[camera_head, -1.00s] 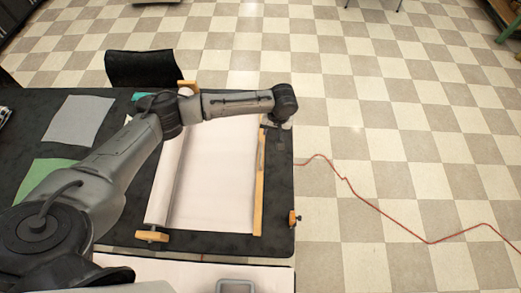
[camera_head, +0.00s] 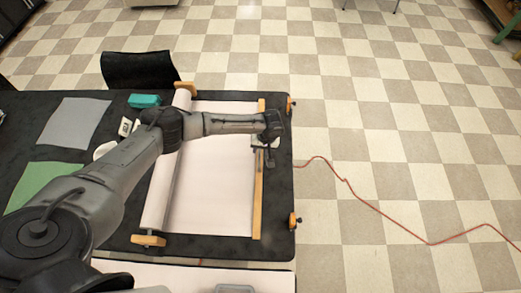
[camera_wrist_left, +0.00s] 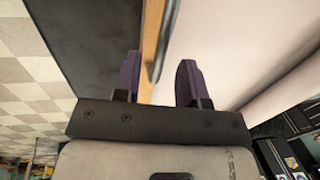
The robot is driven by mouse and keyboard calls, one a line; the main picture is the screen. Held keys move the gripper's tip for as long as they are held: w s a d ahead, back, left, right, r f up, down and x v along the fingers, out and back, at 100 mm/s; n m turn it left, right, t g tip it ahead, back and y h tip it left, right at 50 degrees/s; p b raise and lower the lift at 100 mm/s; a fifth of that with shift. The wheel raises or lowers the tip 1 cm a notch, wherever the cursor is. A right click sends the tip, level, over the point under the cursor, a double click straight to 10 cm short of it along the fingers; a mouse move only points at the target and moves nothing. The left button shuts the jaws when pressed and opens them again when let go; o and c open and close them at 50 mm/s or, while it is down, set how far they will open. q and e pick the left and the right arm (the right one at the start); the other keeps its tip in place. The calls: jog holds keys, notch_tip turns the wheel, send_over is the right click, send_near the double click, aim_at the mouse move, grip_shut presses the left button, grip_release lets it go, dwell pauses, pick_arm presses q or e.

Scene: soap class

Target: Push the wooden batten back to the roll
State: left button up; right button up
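The wooden batten (camera_head: 258,205) is a long thin strip along the right edge of a pale sheet (camera_head: 212,205). The roll (camera_head: 159,195) lies along the sheet's left side, with the sheet spread flat between them. My left gripper (camera_head: 264,155) is over the batten, around its middle. In the left wrist view my left gripper (camera_wrist_left: 159,60) is open, its two dark fingers apart. The batten (camera_wrist_left: 151,35) and a dark bar-like handle (camera_wrist_left: 164,45) on it show between the fingers, with no clear contact. My right gripper is not in view.
Wooden clamps (camera_head: 295,220) sit at the dark table's (camera_head: 278,235) right edge. A teal box (camera_head: 144,100), grey sheet (camera_head: 73,122) and green sheet (camera_head: 42,182) lie left of the roll. A chair (camera_head: 137,68) stands behind. A red cable (camera_head: 375,208) crosses the floor.

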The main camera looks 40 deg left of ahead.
pick_arm(q)
jog(key=shift+s+a+f, duration=0.1)
jog(key=shift+f, duration=0.55)
jog(key=shift+c, duration=0.5)
grip_shut()
